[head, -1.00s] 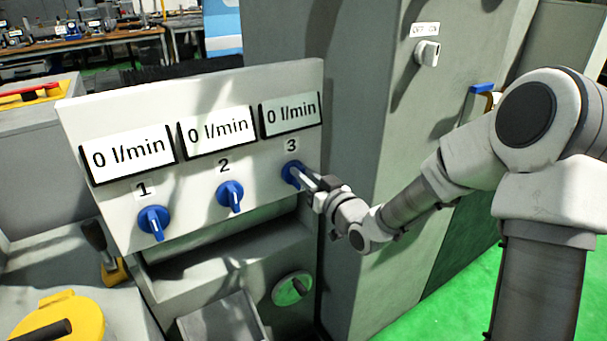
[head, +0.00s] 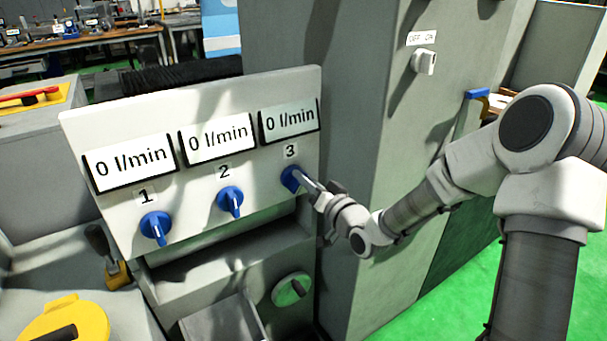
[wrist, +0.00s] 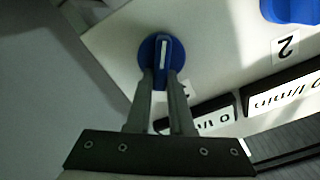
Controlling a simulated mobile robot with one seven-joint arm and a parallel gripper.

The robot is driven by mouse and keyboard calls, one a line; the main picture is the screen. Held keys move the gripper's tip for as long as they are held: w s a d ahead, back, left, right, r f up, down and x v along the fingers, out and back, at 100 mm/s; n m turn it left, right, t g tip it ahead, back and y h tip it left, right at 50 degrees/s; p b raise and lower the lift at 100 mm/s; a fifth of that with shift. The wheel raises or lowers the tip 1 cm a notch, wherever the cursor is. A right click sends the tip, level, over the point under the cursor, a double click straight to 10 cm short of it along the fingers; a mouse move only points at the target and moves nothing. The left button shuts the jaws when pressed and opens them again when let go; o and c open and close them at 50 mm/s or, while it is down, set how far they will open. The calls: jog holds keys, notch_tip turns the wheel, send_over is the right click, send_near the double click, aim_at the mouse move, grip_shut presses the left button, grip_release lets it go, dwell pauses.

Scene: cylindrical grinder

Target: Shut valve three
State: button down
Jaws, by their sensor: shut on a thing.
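Valve three is a blue round knob (head: 290,179) with a raised grip bar, under the label 3 at the right of the white panel (head: 190,245). It also shows in the wrist view (wrist: 147,50), its bar with a white mark running up and down the picture. My gripper (head: 304,182) reaches it from the right. In the wrist view my gripper's two fingers (wrist: 164,78) are closed on either side of the bar. The display above valve three (head: 289,117) reads 0 l/min. The fingers hide part of the knob in the head view.
Blue knobs two (head: 229,201) and one (head: 156,228) stand to the left, bars pointing down, both displays at 0 l/min. A tall grey cabinet (head: 375,160) with an OFF/ON switch (head: 424,62) stands right. A handwheel (head: 291,289) sits below the panel.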

jog(key=shift+s+a+f+m+p, duration=0.15)
jog(key=shift+f+m+p, duration=0.45)
jog(key=shift+m, duration=4.25)
jog(key=shift+s+a+f+m+p, duration=0.1)
jog(key=shift+f+m+p, duration=0.55)
jog(key=shift+m, duration=4.25)
jog(key=shift+s+a+f+m+p, duration=0.25)
jog(key=shift+m+p, duration=0.65)
jog(key=shift+m, duration=3.95)
jog(key=shift+w, duration=0.2)
jog(key=c, duration=0.8)
grip_release()
jog(key=shift+f, duration=0.1)
